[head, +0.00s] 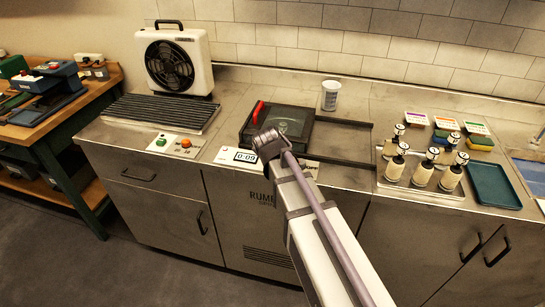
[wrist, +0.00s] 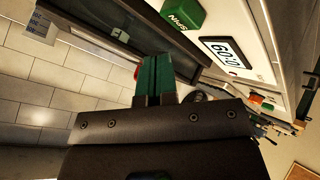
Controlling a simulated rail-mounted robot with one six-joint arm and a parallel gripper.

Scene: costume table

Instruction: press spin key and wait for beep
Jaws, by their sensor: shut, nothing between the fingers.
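The green SPIN key (wrist: 182,14) is on a white control panel (wrist: 262,65) at the top of the wrist view. My gripper (wrist: 153,75) is shut and empty, with its green fingers side by side. Their tips show below and left of the key, with a visible gap in the picture. The display (wrist: 225,52) beside the key reads 0:09; it also shows in the head view (head: 245,156). In the head view my gripper (head: 268,140) is over the panel, and the key is hidden behind my arm.
A dark lidded box with a red handle (head: 257,110) sits behind the panel. A fan (head: 172,64) and a panel with green and orange buttons (head: 185,144) are at left. A white cup (head: 330,96), several stamp-like bottles (head: 423,173) and a teal tray (head: 493,186) are at right.

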